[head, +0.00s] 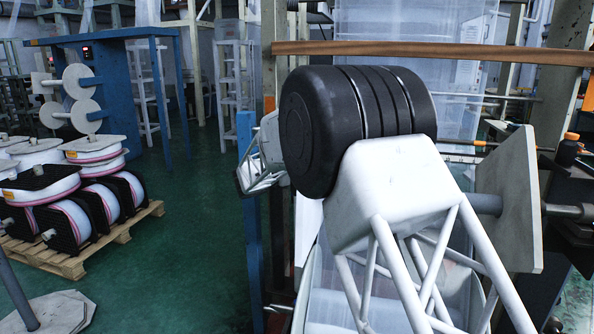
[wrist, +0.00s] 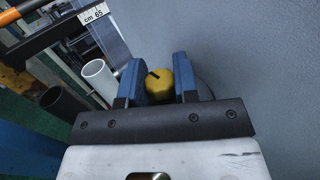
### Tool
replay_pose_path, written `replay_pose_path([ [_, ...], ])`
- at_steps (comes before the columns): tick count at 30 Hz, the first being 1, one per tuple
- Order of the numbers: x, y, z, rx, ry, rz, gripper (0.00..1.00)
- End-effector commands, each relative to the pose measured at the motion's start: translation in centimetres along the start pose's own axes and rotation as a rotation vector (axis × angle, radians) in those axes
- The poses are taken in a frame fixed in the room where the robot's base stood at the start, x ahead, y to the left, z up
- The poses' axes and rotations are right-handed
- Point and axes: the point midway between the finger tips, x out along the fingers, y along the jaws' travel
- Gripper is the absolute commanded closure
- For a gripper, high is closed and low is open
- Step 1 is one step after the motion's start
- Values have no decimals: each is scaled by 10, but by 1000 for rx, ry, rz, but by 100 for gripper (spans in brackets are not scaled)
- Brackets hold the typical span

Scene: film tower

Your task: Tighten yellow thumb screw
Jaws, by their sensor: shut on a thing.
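The yellow thumb screw (wrist: 159,86) shows in the wrist view as a round yellow knob with a dark mark on its face. It sits against a large flat grey surface. My gripper (wrist: 160,80) has its two blue fingers on either side of the knob, shut on it. In the head view my arm covers the middle of the picture, and the screw and the fingertips are hidden there.
A grey plate (head: 507,200) on a shaft stands right of my arm. A wooden bar (head: 430,52) crosses behind it. In the wrist view a white tube (wrist: 99,79) lies left of the fingers. Spools on a pallet (head: 60,262) stand at the left; the green floor (head: 180,220) between is clear.

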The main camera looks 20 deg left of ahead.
Motion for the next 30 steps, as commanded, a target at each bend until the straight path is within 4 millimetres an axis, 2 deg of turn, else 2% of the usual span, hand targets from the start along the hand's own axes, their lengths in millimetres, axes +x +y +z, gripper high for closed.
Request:
replay_pose_path([
  [5, 0, 0, 0, 0, 0, 1, 95],
  [6, 0, 0, 0, 0, 0, 1, 69],
  [10, 0, 0, 0, 0, 0, 2, 49],
  [22, -3, 0, 0, 0, 0, 3, 48],
  [30, -26, 0, 0, 0, 0, 5, 48],
])
